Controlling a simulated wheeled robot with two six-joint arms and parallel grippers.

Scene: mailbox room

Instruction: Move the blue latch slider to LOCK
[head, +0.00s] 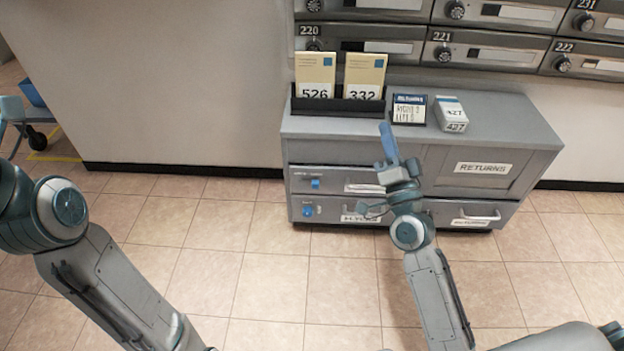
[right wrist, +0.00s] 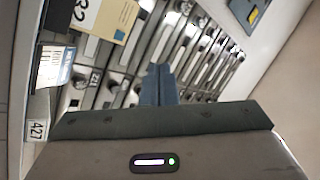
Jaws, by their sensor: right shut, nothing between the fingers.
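A small blue square piece (head: 315,183), which looks like the latch slider, sits on the left part of the cabinet's upper drawer front. A round blue knob (head: 308,210) is on the drawer below it. The slider's markings are too small to read. My right gripper (head: 386,130) is shut and empty, its blue fingers pointing up in front of the cabinet top, to the right of and above the slider. In the right wrist view its closed fingers (right wrist: 158,82) point toward the mailboxes. My left arm shows at the left, but its gripper is not clearly in view.
The grey cabinet (head: 545,150) carries a black card holder (head: 335,106), a small sign (head: 409,109) and a white box (head: 449,113). Mailboxes (head: 480,52) hang above. Drawer handles (head: 475,215) stick out. The tiled floor (head: 300,290) in front is clear.

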